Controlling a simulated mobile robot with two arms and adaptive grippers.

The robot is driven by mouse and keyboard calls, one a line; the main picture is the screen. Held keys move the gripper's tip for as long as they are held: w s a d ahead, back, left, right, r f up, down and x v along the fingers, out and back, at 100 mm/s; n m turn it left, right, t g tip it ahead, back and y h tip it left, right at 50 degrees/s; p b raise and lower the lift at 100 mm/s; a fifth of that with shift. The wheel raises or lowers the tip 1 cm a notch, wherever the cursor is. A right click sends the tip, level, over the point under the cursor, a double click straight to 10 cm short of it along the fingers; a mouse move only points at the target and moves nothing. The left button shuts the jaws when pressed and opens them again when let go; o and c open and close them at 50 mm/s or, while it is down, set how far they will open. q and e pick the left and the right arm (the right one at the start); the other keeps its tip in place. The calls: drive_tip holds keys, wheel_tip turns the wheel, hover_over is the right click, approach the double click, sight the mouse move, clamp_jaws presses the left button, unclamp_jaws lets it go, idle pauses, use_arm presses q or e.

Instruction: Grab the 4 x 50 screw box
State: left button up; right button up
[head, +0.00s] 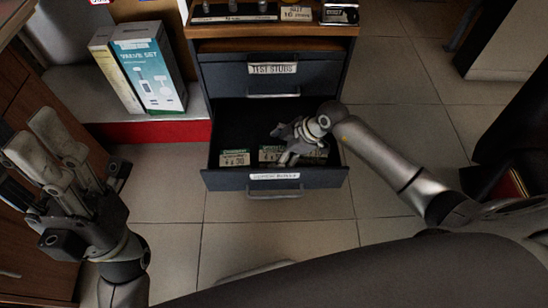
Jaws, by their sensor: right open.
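An open drawer (222,180) holds small boxes with pale labels. The left box (234,158) has a label that seems to read 4 x 30. A middle box (270,154) is partly covered by my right gripper, and its size is not legible. Another box (316,157) at the right is also partly hidden, so I cannot tell which is the 4 x 50. My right gripper (281,146) is open, reaching into the drawer over the middle box; contact cannot be judged. My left gripper (40,135) is at the far left, away from the drawer, fingers apart and empty.
A shut drawer labelled TEST STUDS (272,70) is above the open one. The cabinet top (215,30) carries small items. Boxed goods (148,68) stand on a low shelf (70,85) at the left. The tiled floor (400,100) is clear to the right.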

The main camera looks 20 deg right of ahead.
drive_tip(key=shift+x, duration=0.95)
drive_tip(key=c, duration=1.2)
drive_tip(key=shift+c, duration=1)
drive_tip(key=shift+r, duration=0.15)
